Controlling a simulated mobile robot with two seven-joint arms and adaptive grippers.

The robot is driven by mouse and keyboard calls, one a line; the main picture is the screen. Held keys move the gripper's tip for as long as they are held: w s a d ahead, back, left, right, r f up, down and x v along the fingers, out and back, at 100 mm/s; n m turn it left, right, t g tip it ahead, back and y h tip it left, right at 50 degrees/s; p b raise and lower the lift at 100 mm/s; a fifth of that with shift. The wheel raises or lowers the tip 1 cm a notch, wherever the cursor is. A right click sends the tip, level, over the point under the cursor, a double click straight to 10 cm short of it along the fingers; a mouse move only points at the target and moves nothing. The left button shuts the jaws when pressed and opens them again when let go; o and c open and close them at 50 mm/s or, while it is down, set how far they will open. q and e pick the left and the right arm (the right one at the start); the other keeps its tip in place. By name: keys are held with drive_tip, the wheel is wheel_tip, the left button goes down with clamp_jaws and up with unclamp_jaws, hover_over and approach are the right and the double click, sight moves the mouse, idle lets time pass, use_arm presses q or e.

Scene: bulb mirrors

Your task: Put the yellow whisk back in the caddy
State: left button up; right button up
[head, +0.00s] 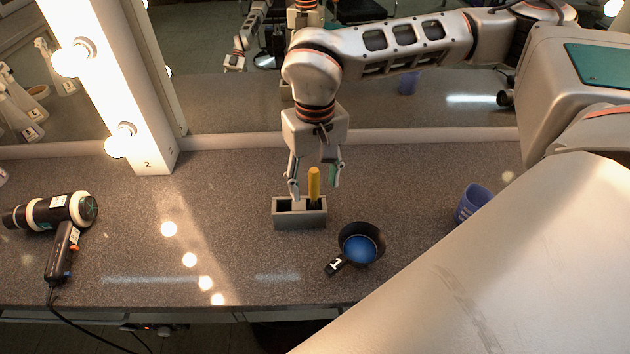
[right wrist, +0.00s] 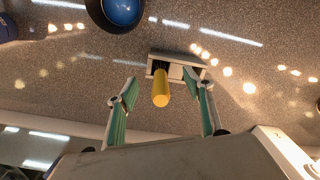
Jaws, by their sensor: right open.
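The yellow whisk (head: 314,186) stands upright in the right compartment of the grey caddy (head: 300,220), with its handle up. Its lower end is hidden inside the caddy. My right gripper (head: 315,188) points down above the caddy, its fingers apart on either side of the handle. In the right wrist view the yellow handle (right wrist: 161,90) shows between the open green-padded fingers (right wrist: 160,110), with gaps on both sides. The caddy (right wrist: 178,62) lies beyond the handle there. My left gripper is not in view.
A black cup with blue inside (head: 360,246) and a handle tagged 1 stands right of the caddy in front. A blue-purple cup (head: 473,203) is farther right. A hair dryer (head: 58,222) lies left. Mirrors and a lit bulb post (head: 120,90) line the back. Counter between dryer and caddy is clear.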

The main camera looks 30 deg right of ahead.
sight(315, 171)
drive_tip(key=shift+r+p, duration=0.95)
drive_tip(key=shift+r, duration=0.35)
drive_tip(key=shift+r+p, duration=1.4)
drive_tip(key=shift+r, duration=0.25)
wheel_tip(315, 171, up, 12)
